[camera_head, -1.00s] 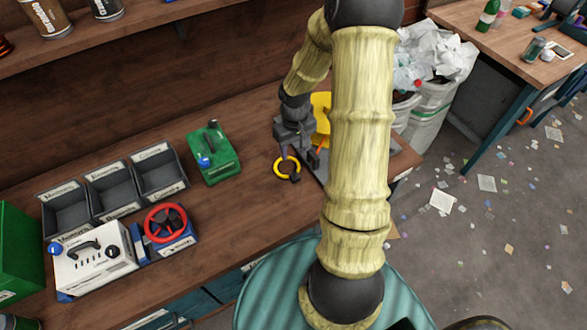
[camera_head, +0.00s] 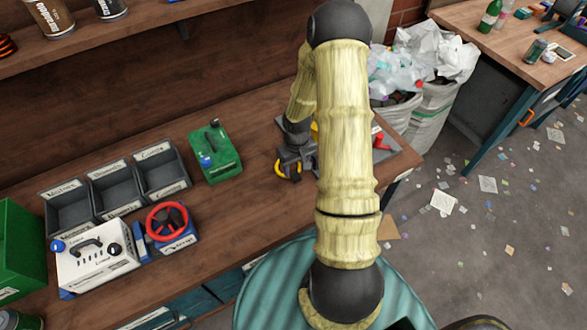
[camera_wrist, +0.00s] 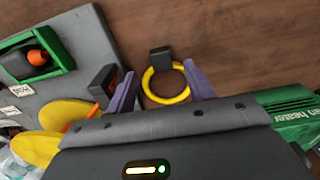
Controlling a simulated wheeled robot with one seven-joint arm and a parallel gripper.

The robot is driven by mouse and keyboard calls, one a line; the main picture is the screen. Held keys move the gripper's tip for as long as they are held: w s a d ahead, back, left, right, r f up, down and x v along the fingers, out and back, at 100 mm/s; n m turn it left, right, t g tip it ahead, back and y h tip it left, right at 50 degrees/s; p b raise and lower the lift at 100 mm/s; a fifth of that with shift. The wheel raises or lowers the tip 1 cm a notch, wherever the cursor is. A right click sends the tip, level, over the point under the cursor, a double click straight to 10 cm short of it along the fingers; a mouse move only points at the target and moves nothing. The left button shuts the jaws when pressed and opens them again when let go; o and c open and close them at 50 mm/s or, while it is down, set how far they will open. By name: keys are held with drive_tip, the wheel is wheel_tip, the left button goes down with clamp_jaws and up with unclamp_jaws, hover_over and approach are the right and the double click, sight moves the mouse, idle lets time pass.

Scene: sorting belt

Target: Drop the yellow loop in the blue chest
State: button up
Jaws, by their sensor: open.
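The yellow loop (camera_wrist: 165,100), a ring with a small dark block on its far side, lies on the wooden bench. In the wrist view it is between the two purple fingers of my gripper (camera_wrist: 161,72), which is open with a gap on each side of the loop. In the head view my gripper (camera_head: 292,168) is low over the bench and hides most of the loop; a yellow edge (camera_head: 279,169) shows at its left. I cannot make out a blue chest in either view.
A green fan heater (camera_head: 215,153) stands left of my gripper. Grey labelled bins (camera_head: 70,213), a white control box (camera_head: 95,258) and a red wheel valve (camera_head: 168,222) stand farther left. A grey board (camera_wrist: 75,50) with yellow parts is close by on the other side.

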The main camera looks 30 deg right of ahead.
sight(296, 175)
wheel_tip(296, 175, down, 4)
drive_tip(key=shift+w+a+f, duration=0.1)
drive_tip(key=shift+a, duration=0.2)
drive_tip(key=shift+s+d, duration=0.2)
drive_tip(key=c, duration=1.1)
drive_tip(key=shift+w+r, duration=0.1)
drive_tip(key=shift+r, duration=0.1)
drive_tip(key=shift+c, duration=0.2)
drive_tip(key=shift+r, duration=0.2)
wheel_tip(296, 175, up, 9)
drive_tip(key=shift+r, duration=0.2)
